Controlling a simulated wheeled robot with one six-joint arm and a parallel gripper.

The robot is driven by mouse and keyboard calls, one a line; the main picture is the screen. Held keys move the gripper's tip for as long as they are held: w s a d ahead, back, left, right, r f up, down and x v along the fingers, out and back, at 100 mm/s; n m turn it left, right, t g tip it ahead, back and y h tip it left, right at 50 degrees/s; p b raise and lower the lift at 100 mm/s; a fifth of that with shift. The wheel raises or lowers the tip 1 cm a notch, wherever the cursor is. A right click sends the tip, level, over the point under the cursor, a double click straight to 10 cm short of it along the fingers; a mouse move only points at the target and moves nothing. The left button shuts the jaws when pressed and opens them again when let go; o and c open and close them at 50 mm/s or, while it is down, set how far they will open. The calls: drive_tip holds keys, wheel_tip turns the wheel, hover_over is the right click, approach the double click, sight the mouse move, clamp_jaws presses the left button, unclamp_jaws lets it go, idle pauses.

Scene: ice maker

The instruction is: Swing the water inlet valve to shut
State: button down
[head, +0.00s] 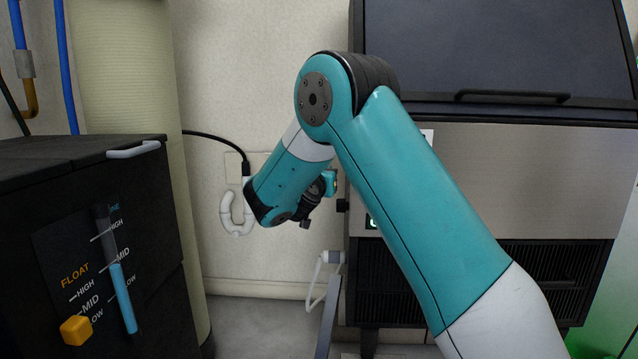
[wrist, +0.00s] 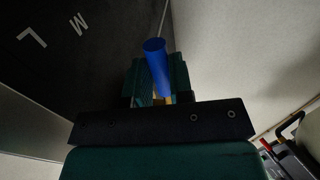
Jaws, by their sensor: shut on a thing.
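In the wrist view, a blue cylindrical handle (wrist: 155,58), which looks like the water inlet valve's lever, stands between the two teal fingers of my gripper (wrist: 157,80). The fingers are shut on it. A small brass-coloured part (wrist: 170,99) shows at its lower end; the rest of the valve is hidden by my gripper. In the head view my gripper (head: 330,183) is beside the left edge of the ice maker (head: 500,180), partly hidden by my arm. The valve cannot be made out there.
A black box (head: 150,235) with a float gauge and a yellow knob (head: 75,330) stands at the left. Blue pipes (head: 67,70) run behind it. A white looped cable (head: 230,215) hangs from the wall. A dark panel with letters (wrist: 70,60) lies close left of my gripper.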

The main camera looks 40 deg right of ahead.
drive_tip(key=shift+d+r, duration=0.1)
drive_tip(key=shift+r, duration=0.05)
drive_tip(key=c, duration=1)
unclamp_jaws()
drive_tip(key=shift+w, duration=0.1)
drive_tip(key=b+v, duration=1.5)
drive_tip(key=v, duration=0.2)
drive_tip(key=shift+a, duration=0.2)
